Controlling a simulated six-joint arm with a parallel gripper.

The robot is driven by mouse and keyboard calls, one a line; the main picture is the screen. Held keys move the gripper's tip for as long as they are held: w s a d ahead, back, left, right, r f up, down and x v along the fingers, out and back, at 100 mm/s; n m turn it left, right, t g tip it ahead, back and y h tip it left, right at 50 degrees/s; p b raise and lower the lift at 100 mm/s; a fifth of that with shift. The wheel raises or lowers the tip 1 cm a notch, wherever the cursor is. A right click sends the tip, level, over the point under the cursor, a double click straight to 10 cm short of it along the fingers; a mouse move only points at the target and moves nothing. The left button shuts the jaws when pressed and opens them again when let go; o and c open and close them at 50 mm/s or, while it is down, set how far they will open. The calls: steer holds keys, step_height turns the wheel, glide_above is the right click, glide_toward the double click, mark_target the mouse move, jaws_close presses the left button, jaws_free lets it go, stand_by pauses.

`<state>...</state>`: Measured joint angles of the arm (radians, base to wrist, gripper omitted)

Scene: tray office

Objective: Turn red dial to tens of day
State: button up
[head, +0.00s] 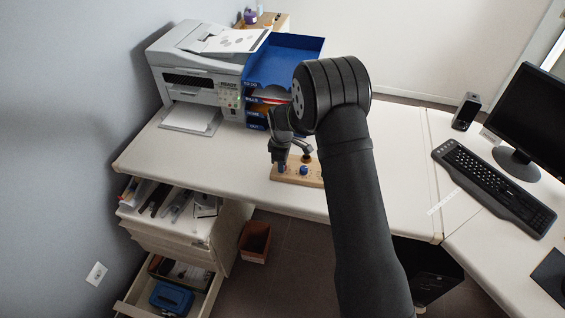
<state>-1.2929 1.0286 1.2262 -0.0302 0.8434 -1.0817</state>
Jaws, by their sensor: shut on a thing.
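A wooden board (314,179) lies on the desk below the blue tray stack. A blue dial (304,170) stands on its front part, and a small brown knob (307,158) shows behind it. My gripper (281,167) points down at the left end of the board and is shut on a dial there. The gripped dial is hidden by the fingers, so I cannot see its colour or which way it points. No red dial shows. My arm covers the right end of the board, and I can read no markings on it.
The printer (200,75) and blue tray stack (287,60) stand behind the board. A speaker (466,111), keyboard (490,185) and monitor (530,115) are to the right. Open drawers (170,225) are at the left. The desk left of the board is clear.

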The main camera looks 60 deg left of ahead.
steer(key=m, duration=0.6)
steer(key=shift+a, duration=0.1)
steer(key=shift+m, duration=0.3)
stand_by(0.3)
steer(key=o, duration=1)
step_height(320, 180, up, 17)
steer(key=shift+s+r, duration=0.2)
steer(key=shift+s, duration=0.2)
steer(key=f, duration=1.7)
steer(key=shift+w+f, duration=0.25)
steer(key=shift+w, duration=0.15)
